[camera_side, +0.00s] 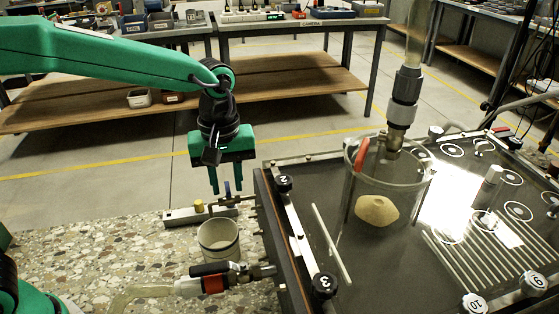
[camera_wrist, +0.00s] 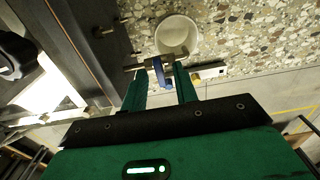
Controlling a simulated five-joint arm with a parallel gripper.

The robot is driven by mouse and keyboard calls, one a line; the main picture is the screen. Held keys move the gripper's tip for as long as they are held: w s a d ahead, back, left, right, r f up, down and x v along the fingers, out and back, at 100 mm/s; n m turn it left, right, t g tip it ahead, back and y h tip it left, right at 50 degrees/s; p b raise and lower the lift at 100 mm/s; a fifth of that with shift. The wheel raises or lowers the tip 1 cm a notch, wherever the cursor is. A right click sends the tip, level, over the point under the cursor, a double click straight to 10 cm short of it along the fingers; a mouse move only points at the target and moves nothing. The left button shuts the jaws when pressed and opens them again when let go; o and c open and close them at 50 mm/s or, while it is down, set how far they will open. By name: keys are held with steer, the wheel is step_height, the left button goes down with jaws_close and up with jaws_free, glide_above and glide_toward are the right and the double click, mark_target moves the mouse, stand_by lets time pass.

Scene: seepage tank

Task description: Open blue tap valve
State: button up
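The blue tap valve (camera_side: 227,189) is on a small metal fitting at the left side of the tank, above the speckled floor. My gripper (camera_side: 226,190) hangs over it with its two green fingers pointing down, one on each side of the blue handle. In the wrist view the blue handle (camera_wrist: 160,72) shows between the tips of my gripper (camera_wrist: 161,76). The fingers are apart, and a gap shows around the handle, narrower toward the right finger. Whether either finger touches the handle is hard to tell.
A white cup (camera_side: 219,239) stands just in front of the tap. A red-and-black valve (camera_side: 212,281) with a hose is nearer the camera.

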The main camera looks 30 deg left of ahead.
jaws_close()
